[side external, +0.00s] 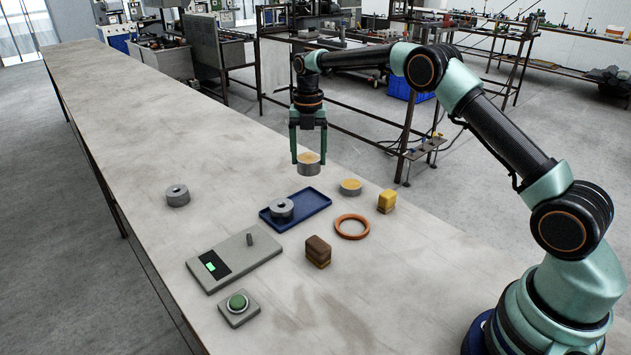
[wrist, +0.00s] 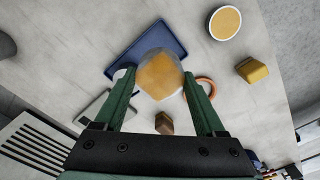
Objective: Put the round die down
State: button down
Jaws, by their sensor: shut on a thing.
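My gripper (side external: 308,158) is shut on the round die (side external: 309,168), a short grey cylinder with a tan top face. The die also shows between the fingers in the wrist view (wrist: 159,75), where its outline looks slightly angular. It seems to hang above the bench, behind the blue tray in the side view. A similar tan-topped disc (side external: 350,187) rests on the bench to the right; the wrist view shows it at upper right (wrist: 225,23). Under-side contact of the held die cannot be seen.
A blue tray (side external: 317,200) holds a grey holed ring (side external: 282,208). Another grey ring (side external: 177,195) stands left. An orange ring (side external: 352,226), yellow block (side external: 387,201), brown block (side external: 318,252), grey device (side external: 235,262) and green button (side external: 238,302) lie nearby. The far bench is clear.

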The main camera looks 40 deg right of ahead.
notch_tip(320, 180, down, 10)
jog(key=shift+r, duration=0.25)
dwell(0.4)
grip_release()
jog(key=shift+f, duration=0.2)
jog(key=shift+r, duration=0.1)
